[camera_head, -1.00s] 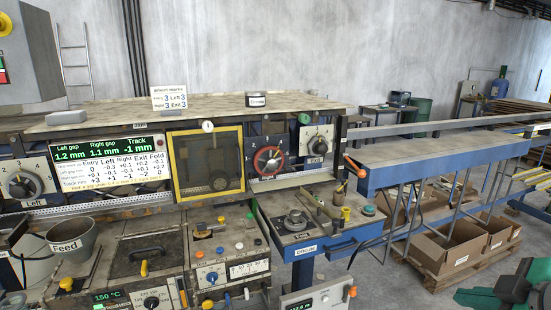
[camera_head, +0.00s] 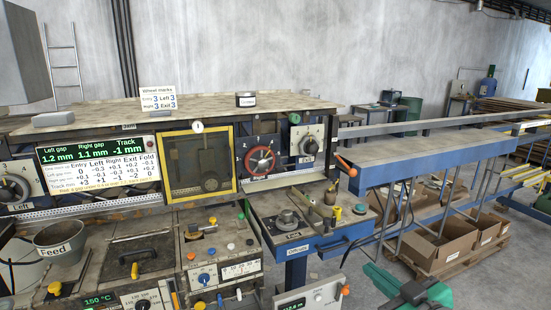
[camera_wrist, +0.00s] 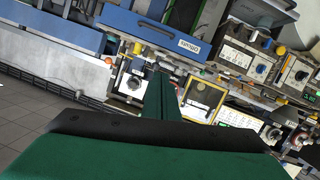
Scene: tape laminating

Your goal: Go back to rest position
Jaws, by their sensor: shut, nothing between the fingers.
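My gripper (camera_wrist: 160,82) shows in the wrist view with its green fingers together and nothing between them. It is in the air, apart from the machine. In the head view a green and dark part of my arm (camera_head: 408,288) shows at the lower right, in front of the boxes and the blue side bench. The laminating machine's panel (camera_head: 97,165) reads left gap 1.2 mm, right gap 1.1 mm and track -1 mm. A yellow-framed window (camera_head: 235,160) and a red handwheel (camera_head: 261,161) are to its right.
A blue drawer unit (camera_head: 318,243) with small tools on top juts out at the front. A blue bench (camera_head: 430,160) runs off to the right, with cardboard boxes (camera_head: 440,245) below it. A feed bucket (camera_head: 62,245) is at the left. Grey floor is open between drawer unit and boxes.

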